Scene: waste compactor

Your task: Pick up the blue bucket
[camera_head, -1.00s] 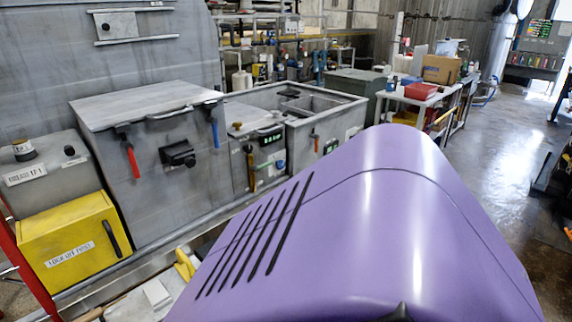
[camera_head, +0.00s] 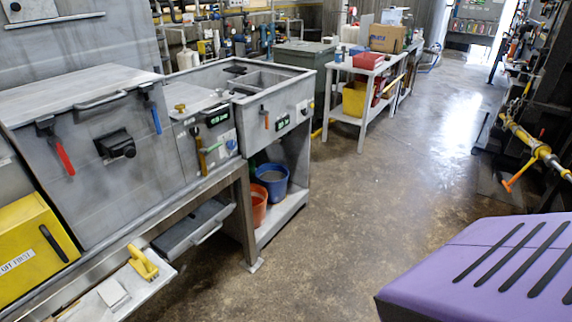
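The blue bucket (camera_head: 272,180) stands upright on the low shelf under the right end of the grey compactor bench in the head view. An orange bucket (camera_head: 258,204) stands in front of it and to its left, hiding part of its lower side. The blue bucket's inside looks greyish, but I cannot tell what it holds. Neither of my grippers is in view.
The grey bench (camera_head: 185,200) runs along the left, with a leg beside the shelf. A white table (camera_head: 345,68) with a yellow bin (camera_head: 355,99) stands behind. A purple ribbed body (camera_head: 480,270) fills the lower right. The concrete floor (camera_head: 350,200) between is clear.

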